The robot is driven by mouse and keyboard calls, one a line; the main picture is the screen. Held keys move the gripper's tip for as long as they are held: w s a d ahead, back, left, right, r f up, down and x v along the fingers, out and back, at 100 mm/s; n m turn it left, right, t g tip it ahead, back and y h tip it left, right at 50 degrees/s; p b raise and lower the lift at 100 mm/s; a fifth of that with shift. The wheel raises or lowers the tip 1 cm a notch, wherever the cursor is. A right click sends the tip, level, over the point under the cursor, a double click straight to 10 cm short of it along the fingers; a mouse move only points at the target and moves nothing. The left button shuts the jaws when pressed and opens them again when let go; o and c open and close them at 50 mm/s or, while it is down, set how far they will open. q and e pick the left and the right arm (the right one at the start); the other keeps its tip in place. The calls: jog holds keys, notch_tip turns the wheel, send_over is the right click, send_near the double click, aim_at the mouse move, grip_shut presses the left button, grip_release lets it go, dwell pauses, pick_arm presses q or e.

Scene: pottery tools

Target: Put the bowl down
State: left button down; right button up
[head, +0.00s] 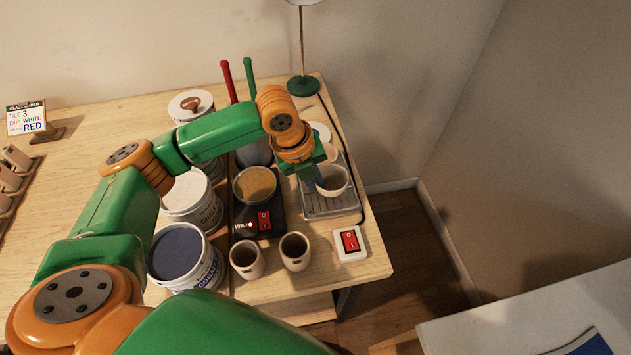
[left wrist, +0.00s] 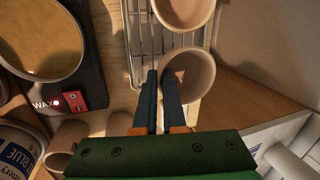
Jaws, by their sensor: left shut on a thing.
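My left gripper (head: 314,180) is shut on the rim of a beige bowl (head: 335,188) at the right end of the table. The bowl is upright and over the metal wire rack (head: 318,209); I cannot tell whether its base touches the wires. In the left wrist view my left gripper (left wrist: 160,98) has its fingers on the left wall of this bowl (left wrist: 193,80). A second bowl (left wrist: 183,9) sits on the rack just beyond it, and the arm partly hides it in the head view. My right gripper is in neither view.
A wax pot (head: 255,185) on a black heater with a red switch (head: 264,221) stands left of the rack. Two cups (head: 295,251) and a white switch box (head: 350,243) are in front. Glaze buckets (head: 186,256) stand further left. The table edge is close on the right.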

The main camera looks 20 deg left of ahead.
pick_arm(q)
jog(key=shift+f, duration=0.85)
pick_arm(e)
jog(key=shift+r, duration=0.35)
pick_arm(q)
jog(key=shift+f, duration=0.1)
jog(key=c, duration=1)
grip_release()
jog(key=shift+a+r, duration=0.1)
jog(key=shift+r, duration=0.4)
jog(key=v, duration=1.1)
jog(key=shift+r, duration=0.15)
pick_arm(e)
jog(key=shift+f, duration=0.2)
